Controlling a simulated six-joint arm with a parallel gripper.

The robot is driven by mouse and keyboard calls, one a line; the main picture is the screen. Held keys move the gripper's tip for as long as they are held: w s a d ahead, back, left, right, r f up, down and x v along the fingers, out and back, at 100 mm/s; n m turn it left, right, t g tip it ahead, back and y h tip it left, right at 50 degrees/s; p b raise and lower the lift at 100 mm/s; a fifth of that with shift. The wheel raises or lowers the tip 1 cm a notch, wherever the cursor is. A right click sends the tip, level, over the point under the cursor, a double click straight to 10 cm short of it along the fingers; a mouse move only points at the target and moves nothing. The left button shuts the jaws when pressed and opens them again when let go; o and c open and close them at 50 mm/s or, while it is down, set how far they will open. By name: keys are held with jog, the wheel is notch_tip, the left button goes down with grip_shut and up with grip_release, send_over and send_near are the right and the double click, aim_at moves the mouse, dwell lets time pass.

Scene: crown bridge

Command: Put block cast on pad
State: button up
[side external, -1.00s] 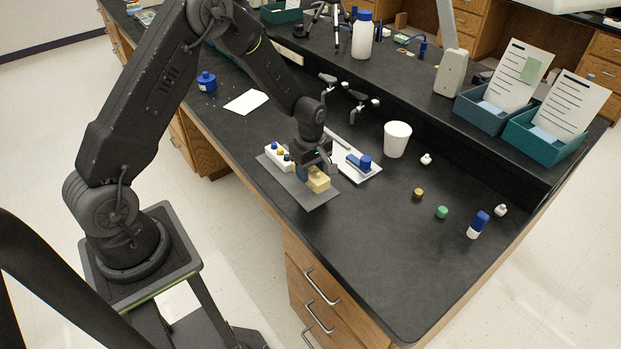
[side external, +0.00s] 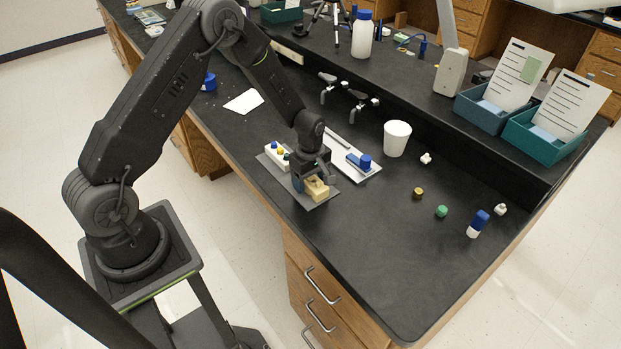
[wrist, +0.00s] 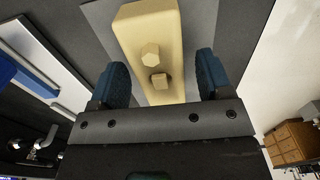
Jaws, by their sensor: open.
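The block cast, a tan block (side external: 318,190) with two small pegs on top, rests on the front right end of the grey pad (side external: 306,205). In the wrist view the block (wrist: 152,50) lies lengthwise, with the pad (wrist: 204,18) showing beside it. My gripper (side external: 308,184) is low over the near end of the block. Part of the block is hidden under the gripper body.
A white block (side external: 272,149) with coloured knobs stands at the pad's other end. A white tray (side external: 372,171) with a blue item lies just beyond. A white cup (side external: 397,139) and several small pieces stand to the right. The front right bench top (side external: 400,260) is clear.

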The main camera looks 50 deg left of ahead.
jog(key=shift+r, duration=0.1)
notch_tip(320, 180, up, 12)
notch_tip(320, 180, up, 14)
jog(key=m+t, duration=0.2)
jog(key=m, duration=0.5)
send_over(310, 179)
jog(key=s+d, duration=0.5)
jog(key=s, duration=0.2)
jog(key=s+d+r+m+t, duration=0.1)
jog(key=s+d+r+m, duration=0.1)
jog(key=s+m, duration=0.3)
jog(key=s+d+r+m+t, duration=0.2)
jog(key=s+r+m, duration=0.2)
jog(key=s, duration=0.7)
jog(key=shift+d+m+t, duration=0.3)
jog(key=shift+d+m, duration=0.05)
jog(key=shift+m, duration=0.65)
